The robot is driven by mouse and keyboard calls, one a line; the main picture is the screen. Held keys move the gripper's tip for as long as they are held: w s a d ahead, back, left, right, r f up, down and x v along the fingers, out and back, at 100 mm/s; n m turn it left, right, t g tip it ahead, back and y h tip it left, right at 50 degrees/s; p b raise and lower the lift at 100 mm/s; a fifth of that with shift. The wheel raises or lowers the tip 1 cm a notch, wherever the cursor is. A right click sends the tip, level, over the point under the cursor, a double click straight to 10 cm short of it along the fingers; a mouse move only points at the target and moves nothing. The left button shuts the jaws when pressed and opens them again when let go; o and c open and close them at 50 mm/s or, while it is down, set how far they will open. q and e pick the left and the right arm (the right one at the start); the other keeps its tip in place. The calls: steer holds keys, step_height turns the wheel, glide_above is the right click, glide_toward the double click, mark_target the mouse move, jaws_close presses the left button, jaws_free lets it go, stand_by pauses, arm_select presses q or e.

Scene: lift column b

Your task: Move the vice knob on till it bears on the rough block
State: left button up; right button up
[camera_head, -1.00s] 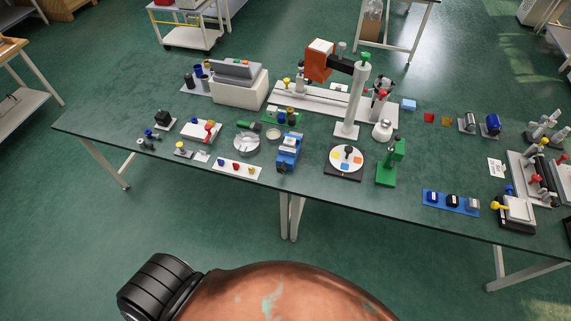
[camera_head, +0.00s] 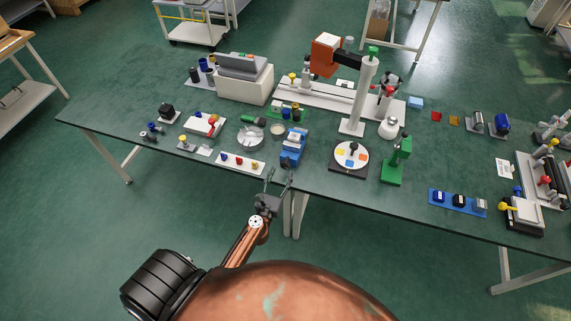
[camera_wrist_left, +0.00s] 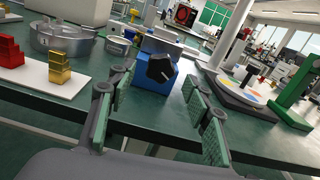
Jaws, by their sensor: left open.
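The blue vice (camera_head: 293,150) stands at the front edge of the table, near the middle. In the left wrist view its blue body (camera_wrist_left: 150,80) faces me with the black knob (camera_wrist_left: 160,68) on its front. Grey metal (camera_wrist_left: 163,46) shows behind the knob; I cannot make out the rough block or its gap to the jaw. My left gripper (camera_head: 278,178) is open and empty, just off the table's front edge, short of the vice. In the left wrist view its two green-padded fingers (camera_wrist_left: 155,80) stand either side of the knob, nearer the camera and apart from it. My right gripper is not in view.
Left of the vice lies a white board with small coloured blocks (camera_head: 240,162) and a round metal dish (camera_head: 250,136). Right of it are a white dial disc (camera_head: 351,155) and a green stand (camera_head: 397,160). A tall white column (camera_head: 362,95) rises behind.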

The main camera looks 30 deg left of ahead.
mark_target(284, 167)
arm_select(q)
steer(key=x, duration=0.5)
steer(key=shift+w, duration=0.15)
steer(key=shift+w+a, duration=0.1)
steer(key=shift+w, duration=0.4)
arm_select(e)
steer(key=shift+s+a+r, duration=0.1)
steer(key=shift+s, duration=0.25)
arm_select(q)
steer(key=shift+c, duration=0.6)
steer(key=c, duration=1.1)
steer(key=shift+o, duration=0.2)
